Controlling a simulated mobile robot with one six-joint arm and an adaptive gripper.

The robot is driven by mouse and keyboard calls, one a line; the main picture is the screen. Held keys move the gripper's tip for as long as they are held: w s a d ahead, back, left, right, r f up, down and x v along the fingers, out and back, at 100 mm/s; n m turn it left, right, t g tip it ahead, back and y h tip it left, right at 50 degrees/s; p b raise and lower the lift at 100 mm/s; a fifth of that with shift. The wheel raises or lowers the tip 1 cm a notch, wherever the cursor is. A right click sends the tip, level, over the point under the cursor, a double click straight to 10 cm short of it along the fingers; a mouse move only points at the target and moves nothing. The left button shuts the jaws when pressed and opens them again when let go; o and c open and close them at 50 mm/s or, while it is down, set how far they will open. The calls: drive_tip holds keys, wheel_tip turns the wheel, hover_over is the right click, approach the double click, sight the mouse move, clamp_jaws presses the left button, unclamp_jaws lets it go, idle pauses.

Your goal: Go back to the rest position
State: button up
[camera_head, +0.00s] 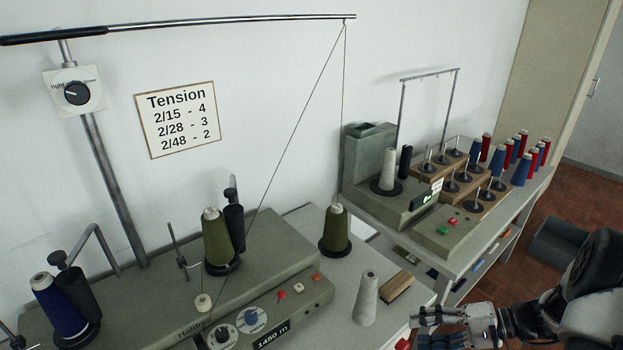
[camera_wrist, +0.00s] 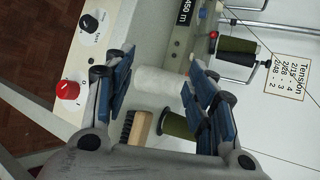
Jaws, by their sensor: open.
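My gripper (camera_head: 418,327) is at the lower right of the head view, to the right of a pale grey cone of yarn (camera_head: 366,298) and apart from it. In the wrist view my gripper (camera_wrist: 158,80) is open, with blue-padded fingers spread and nothing held. The pale cone (camera_wrist: 158,82) shows in the gap between the fingers, beyond them. It stands upright on the pale table top in the head view.
A wooden brush (camera_head: 397,287) and an olive cone (camera_head: 335,232) stand near the pale cone. The grey winding machine (camera_head: 290,290) is to the left. A shelf unit (camera_head: 462,262) with spools stands behind. Brown floor (camera_head: 575,195) is open at right.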

drive_tip(key=s+a+r+n+g+h, duration=0.2)
drive_tip(key=s+a+r+h, duration=0.1)
drive_tip(key=a+r, duration=0.3)
drive_tip(key=s+a+r+n+g+h, duration=0.1)
drive_tip(key=s+a+r+g+h, duration=0.2)
drive_tip(key=r, duration=0.5)
drive_tip(key=s+a+r+n+t+h, duration=0.1)
drive_tip(key=s+r+t+h, duration=0.2)
drive_tip(key=s, duration=0.4)
drive_tip(key=s+a+r+n+t+h, duration=0.1)
drive_tip(key=s+a+r+t+h, duration=0.1)
drive_tip(key=s, duration=0.5)
drive_tip(key=shift+a+r+n+t+h, duration=0.25)
drive_tip(key=shift+r+t+h, duration=0.45)
drive_tip(key=shift+r, duration=0.55)
drive_tip(key=shift+c, duration=0.5)
